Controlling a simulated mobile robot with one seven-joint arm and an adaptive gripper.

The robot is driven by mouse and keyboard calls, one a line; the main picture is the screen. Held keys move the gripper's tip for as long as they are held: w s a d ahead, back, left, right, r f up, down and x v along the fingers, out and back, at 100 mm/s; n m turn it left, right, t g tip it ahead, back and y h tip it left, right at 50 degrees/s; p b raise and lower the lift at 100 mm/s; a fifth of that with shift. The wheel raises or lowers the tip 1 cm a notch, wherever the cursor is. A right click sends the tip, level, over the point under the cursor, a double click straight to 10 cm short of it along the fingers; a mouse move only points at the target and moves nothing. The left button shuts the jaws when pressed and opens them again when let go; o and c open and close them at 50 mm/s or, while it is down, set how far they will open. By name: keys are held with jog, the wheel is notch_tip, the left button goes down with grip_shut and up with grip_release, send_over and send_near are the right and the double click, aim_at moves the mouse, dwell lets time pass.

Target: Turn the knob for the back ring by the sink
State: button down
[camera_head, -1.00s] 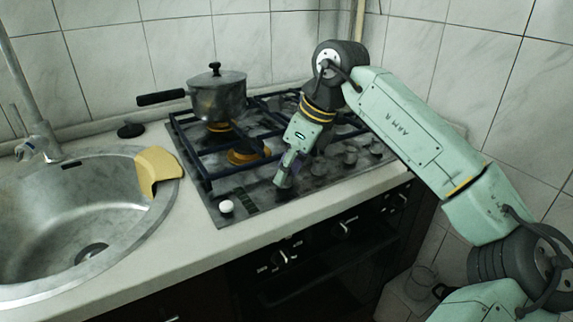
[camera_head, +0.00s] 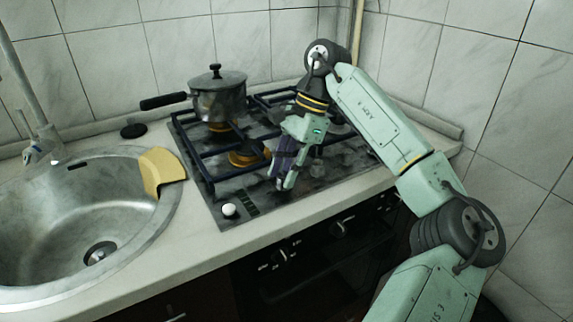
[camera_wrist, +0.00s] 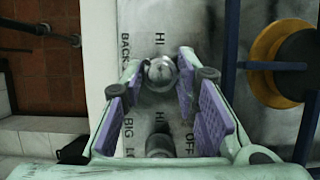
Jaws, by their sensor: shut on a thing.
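My gripper (camera_head: 283,183) points down at the front control strip of the hob (camera_head: 228,182). In the wrist view its purple-padded fingers (camera_wrist: 162,75) are shut on a round metal knob (camera_wrist: 161,71), one finger on each side. Printed letters beside this knob begin with BACK, and HI and OFF stand near it. The gripper hides this knob in the head view. A second knob (camera_wrist: 160,145) lies between the lower parts of the fingers, with BIG and LO printed near it. The back ring by the sink is under a lidded pot (camera_head: 218,99).
The sink (camera_head: 62,225) with a yellow cloth-like piece (camera_head: 160,170) on its rim is at the left. The pot's handle (camera_head: 163,101) points left. Dark grates cover the hob, and a white knob (camera_head: 229,210) stands at its front left corner.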

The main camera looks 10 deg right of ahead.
jog(key=n+p, duration=0.1)
jog(key=n+g+p, duration=0.1)
jog(key=n+p, duration=0.1)
jog(key=n+g+h+p, duration=0.1)
jog(key=n, duration=0.1)
jog(key=shift+w+a+r+p, duration=0.1)
jog(key=shift+r+p, duration=0.15)
jog(key=shift+p, duration=0.05)
jog(key=shift+a+f+n+h+p, duration=0.15)
jog(key=shift+n+h+p, duration=0.45)
jog(key=shift+n+p, duration=0.9)
jog(key=shift+f+n+g, duration=0.1)
jog(key=shift+n+g, duration=0.2)
jog(key=shift+n, duration=0.2)
jog(key=c, duration=1.3)
grip_release()
jog(key=v, duration=1.2)
